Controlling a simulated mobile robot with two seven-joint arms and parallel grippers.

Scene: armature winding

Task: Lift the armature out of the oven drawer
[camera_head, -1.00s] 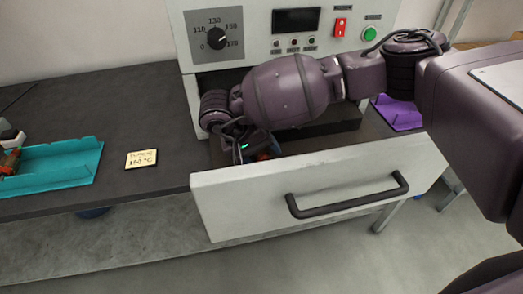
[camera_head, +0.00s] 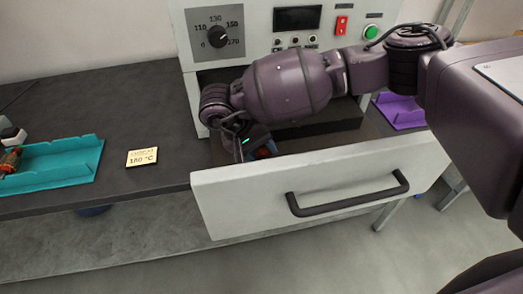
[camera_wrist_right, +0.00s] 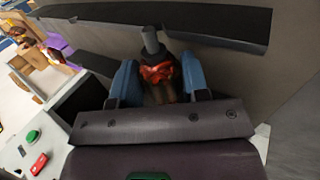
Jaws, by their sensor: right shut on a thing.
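The oven drawer (camera_head: 235,205) is pulled open, with its pale front and dark handle facing me. My right gripper (camera_head: 262,151) reaches down into it, close behind the front panel, which hides its lower part. In the right wrist view, the blue fingers of the right gripper (camera_wrist_right: 158,82) are shut on the armature (camera_wrist_right: 158,72), one on each side. The armature shows red-orange windings and a grey shaft pointing away from the wrist. In the head view only a small orange-red bit shows by the fingers. I cannot tell whether the armature is clear of the drawer floor.
The oven (camera_head: 255,20) has a dial, a dark display, a red switch and a green button. A teal tray (camera_head: 70,165) holding an orange-and-metal part lies at the left. A temperature note (camera_head: 142,157) lies on the dark bench. A purple tray (camera_head: 400,112) stands right of the oven.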

